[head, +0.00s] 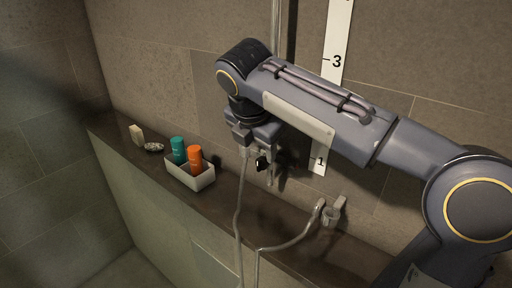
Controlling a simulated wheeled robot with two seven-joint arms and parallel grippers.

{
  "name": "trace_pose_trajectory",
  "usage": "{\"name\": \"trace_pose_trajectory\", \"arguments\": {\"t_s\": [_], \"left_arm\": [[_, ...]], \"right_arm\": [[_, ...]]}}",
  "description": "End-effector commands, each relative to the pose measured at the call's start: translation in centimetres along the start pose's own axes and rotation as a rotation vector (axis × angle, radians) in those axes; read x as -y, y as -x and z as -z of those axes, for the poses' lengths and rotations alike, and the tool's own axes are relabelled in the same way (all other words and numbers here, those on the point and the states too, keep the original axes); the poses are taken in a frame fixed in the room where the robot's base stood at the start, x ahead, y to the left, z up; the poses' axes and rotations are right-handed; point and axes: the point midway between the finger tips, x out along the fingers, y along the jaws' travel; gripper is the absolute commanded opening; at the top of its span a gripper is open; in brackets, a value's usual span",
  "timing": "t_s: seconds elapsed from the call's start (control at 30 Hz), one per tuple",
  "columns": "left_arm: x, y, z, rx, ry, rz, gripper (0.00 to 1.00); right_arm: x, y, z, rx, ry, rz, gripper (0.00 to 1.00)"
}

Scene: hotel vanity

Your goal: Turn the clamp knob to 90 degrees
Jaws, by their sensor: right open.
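My right gripper (258,145) hangs at the end of my right arm, in front of the vertical rail (275,28) on the tiled wall. It is open. A small black knob (262,164), which looks like the clamp knob, shows just below and between the gripper parts. I cannot tell whether the fingers touch it, nor read its angle. The clamp body is mostly hidden behind the gripper. My left gripper is not in view.
A ledge holds a white caddy (191,178) with a teal bottle (178,150) and an orange bottle (195,158). A soap bar (136,133) lies farther left. A hose (238,220) hangs below the gripper. A numbered strip (338,40) runs up the wall.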

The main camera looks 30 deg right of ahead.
Motion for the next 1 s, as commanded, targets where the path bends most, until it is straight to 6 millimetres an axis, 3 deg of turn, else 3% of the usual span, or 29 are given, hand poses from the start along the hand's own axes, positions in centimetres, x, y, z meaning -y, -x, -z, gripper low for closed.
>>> {"name": "trace_pose_trajectory", "arguments": {"t_s": [0.3, 0.7, 1.0], "left_arm": [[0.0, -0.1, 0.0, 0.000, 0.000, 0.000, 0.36], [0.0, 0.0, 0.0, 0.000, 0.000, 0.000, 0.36], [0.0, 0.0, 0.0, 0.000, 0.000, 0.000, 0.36]], "right_arm": [[0.1, -4.9, 0.0, -0.002, -0.004, 0.002, 0.52], [0.1, -6.0, 0.0, -0.002, -0.006, -0.001, 0.52], [0.1, -5.9, 0.0, -0.002, -0.006, -0.001, 0.14]]}}
